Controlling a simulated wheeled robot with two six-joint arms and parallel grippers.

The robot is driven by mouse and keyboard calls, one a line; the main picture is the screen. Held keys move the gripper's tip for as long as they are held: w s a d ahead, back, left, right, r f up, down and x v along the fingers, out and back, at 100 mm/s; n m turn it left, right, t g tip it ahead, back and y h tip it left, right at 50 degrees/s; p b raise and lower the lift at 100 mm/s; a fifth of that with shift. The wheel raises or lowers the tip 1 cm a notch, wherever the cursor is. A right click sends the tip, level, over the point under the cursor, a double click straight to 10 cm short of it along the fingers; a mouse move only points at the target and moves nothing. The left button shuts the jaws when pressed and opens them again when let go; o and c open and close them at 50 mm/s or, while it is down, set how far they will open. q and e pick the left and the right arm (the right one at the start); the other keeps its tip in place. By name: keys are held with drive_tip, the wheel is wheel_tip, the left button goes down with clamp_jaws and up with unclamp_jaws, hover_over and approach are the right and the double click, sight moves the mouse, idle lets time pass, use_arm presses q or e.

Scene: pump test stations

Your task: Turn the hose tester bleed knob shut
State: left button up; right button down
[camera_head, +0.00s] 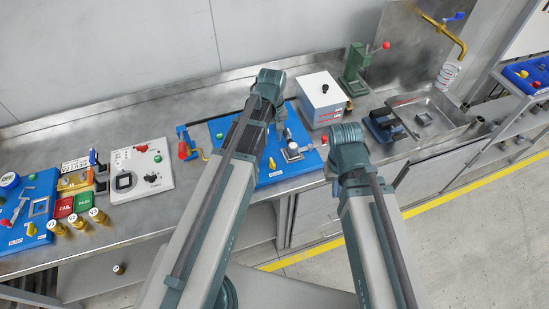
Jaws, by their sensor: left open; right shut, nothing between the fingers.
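A blue board (270,178) lies on the bench in the middle, partly hidden by my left arm. It carries a grey metal fitting (293,152), a small yellow knob (272,163) and a small red part (325,140). A white box (320,98) with a dark round part on top stands behind it. I cannot tell which of these is the hose tester's bleed knob. My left gripper (281,120) hangs open over the back of the blue board, mostly hidden by its arm. Contact is not clear. My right gripper is hidden behind its own arm.
A green press (355,68) with a red-tipped lever stands at the back. A sink (440,112) is right. Bare bench lies behind the panel.

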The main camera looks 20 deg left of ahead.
sight(272, 162)
use_arm(q)
wheel_tip(272, 162, down, 14)
drive_tip(key=b, duration=1.3)
drive_tip(key=shift+r, duration=0.15)
clamp_jaws()
